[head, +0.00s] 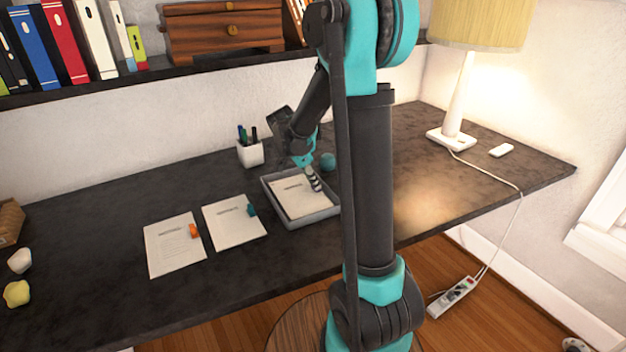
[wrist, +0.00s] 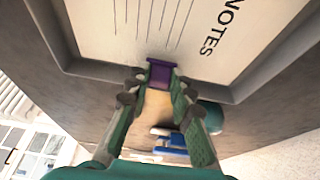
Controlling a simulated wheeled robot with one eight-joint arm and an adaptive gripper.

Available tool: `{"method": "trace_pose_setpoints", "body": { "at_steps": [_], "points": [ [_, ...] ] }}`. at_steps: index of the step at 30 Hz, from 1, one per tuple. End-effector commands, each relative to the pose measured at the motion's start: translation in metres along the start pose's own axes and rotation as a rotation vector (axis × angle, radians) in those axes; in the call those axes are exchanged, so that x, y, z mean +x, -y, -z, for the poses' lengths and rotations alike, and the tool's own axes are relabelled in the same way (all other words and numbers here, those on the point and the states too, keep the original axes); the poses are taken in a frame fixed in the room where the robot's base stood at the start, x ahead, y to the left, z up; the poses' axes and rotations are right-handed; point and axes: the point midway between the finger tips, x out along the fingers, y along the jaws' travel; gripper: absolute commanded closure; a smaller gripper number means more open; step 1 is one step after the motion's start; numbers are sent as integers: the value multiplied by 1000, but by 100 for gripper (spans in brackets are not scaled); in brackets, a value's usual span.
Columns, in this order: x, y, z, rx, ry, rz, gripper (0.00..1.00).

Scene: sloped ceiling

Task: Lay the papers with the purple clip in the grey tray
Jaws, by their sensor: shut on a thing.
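The papers with the purple clip (wrist: 161,74) are in my gripper (wrist: 158,88), which is shut on the clip in the wrist view. The sheet (wrist: 130,35) bears the word NOTES and lines of print. In the head view the papers (head: 297,196) lie within the walls of the grey tray (head: 308,221), and my gripper (head: 314,184) is at their right side. The tray rim also shows in the wrist view (wrist: 88,70). I cannot tell whether the papers touch the tray floor. The clip is hidden in the head view.
Papers with an orange clip (head: 174,246) and papers with a teal clip (head: 234,222) lie left of the tray. A white pen cup (head: 250,154) stands behind it, and a teal round object (head: 328,162) is near the back right. A lamp (head: 457,105) stands at the far right.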

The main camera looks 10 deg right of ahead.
Motion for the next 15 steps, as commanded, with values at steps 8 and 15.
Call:
{"method": "trace_pose_setpoints", "body": {
  "at_steps": [8, 15],
  "points": [
    [0, 0, 0, 0, 0, 0, 72],
    [0, 0, 0, 0, 0, 0, 54]
  ]
}}
